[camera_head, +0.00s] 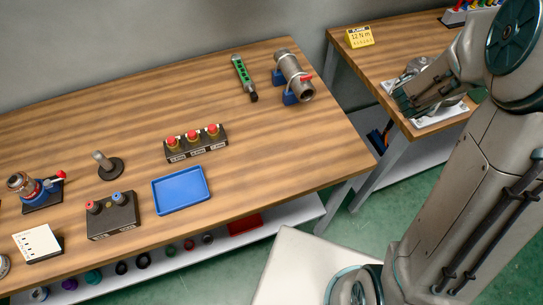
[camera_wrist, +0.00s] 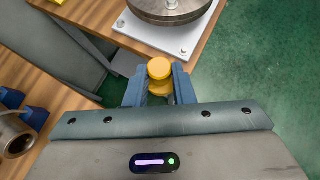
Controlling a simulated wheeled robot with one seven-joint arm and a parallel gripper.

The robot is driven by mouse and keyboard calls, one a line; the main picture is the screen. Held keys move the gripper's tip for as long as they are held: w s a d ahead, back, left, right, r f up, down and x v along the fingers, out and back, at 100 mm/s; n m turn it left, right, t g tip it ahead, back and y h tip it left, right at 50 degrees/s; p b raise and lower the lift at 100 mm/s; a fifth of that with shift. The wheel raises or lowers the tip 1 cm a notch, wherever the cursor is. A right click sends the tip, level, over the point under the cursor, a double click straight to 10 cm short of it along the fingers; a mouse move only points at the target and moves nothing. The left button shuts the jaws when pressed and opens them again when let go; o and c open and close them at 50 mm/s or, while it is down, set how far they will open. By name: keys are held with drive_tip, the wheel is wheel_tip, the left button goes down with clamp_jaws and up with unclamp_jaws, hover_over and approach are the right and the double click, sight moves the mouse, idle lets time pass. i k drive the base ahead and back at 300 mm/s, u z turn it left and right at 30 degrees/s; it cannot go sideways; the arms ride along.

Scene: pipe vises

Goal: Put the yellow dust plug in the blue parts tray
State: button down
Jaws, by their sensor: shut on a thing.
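The yellow dust plug (camera_wrist: 159,69) is between the two fingers of my gripper (camera_wrist: 159,85) in the wrist view. My gripper is shut on it. In the head view my gripper (camera_head: 402,103) is at the right, beside the front left corner of the second table, and the plug cannot be made out there. The blue parts tray (camera_head: 182,190) lies on the left table near its front edge. It looks empty and is well to the left of my gripper.
A metal flange on a white plate (camera_wrist: 180,43) is just beyond the plug. A pipe in blue vises (camera_head: 293,75) and a green instrument (camera_head: 243,77) lie on the left table. Red-button box (camera_head: 196,143) and two-knob box (camera_head: 112,215) flank the tray. A gap separates the tables.

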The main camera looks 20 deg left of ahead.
sight(179, 191)
drive_tip(key=z, duration=1.4)
drive_tip(key=k, duration=0.9)
drive_tip(key=u, duration=1.75)
